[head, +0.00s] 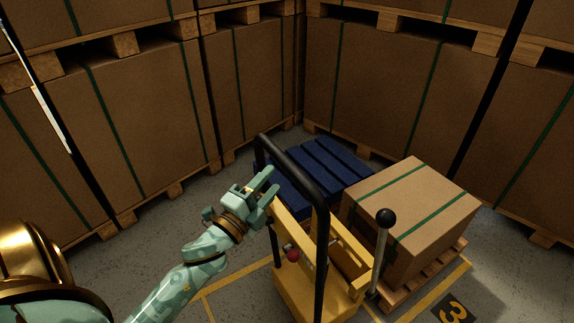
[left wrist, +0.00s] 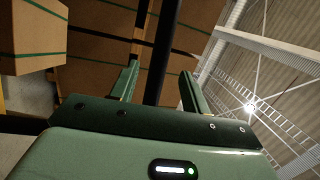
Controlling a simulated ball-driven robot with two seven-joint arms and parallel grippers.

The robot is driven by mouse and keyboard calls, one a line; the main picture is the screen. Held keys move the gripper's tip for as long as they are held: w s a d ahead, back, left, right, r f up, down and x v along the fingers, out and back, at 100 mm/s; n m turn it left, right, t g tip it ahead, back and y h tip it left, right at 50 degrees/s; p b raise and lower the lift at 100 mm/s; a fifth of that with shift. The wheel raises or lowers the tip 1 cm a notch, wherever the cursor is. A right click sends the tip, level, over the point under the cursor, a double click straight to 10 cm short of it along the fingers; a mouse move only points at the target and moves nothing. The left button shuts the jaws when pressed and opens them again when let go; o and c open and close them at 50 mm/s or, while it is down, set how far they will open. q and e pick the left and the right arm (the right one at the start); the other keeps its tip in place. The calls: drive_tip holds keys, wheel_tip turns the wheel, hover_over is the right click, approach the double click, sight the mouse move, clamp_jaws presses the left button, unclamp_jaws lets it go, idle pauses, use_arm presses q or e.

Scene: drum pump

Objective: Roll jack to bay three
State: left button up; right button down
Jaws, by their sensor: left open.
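The yellow jack (head: 296,291) stands low in the middle of the head view. Its black hoop handle (head: 301,179) rises at the near side, and a lever with a black ball knob (head: 386,216) stands at its right. A floor mark with a 3 (head: 453,312) lies at the lower right, beside yellow lines. My left gripper (head: 266,184) is open at the left side of the handle. In the left wrist view a black bar (left wrist: 160,55) shows between the open fingers (left wrist: 160,88); I cannot tell whether they touch it. My right gripper is out of view.
A strapped carton (head: 419,199) on a wooden pallet (head: 411,288) stands right of the jack. A blue slatted pallet (head: 329,158) lies behind the handle. Large boxes on pallets (head: 140,110) wall the left, back and right. Bare floor shows at the lower left.

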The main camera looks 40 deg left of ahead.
sight(281, 166)
use_arm(q)
drive_tip(key=w, duration=0.4)
drive_tip(key=w+r, duration=0.1)
drive_tip(key=w, duration=0.2)
drive_tip(key=shift+r+b, duration=0.1)
drive_tip(key=shift+b, duration=0.2)
clamp_jaws()
drive_tip(key=shift+s+a+p, duration=0.15)
drive_tip(key=shift+s+p, duration=0.2)
drive_tip(key=shift+p, duration=0.25)
drive_tip(key=shift+s+a, duration=0.15)
drive_tip(key=shift+s, duration=0.2)
drive_tip(key=shift+c, duration=1.5)
unclamp_jaws()
drive_tip(key=shift+s, duration=0.1)
drive_tip(key=o, duration=0.3)
drive_tip(key=shift+w, duration=0.2)
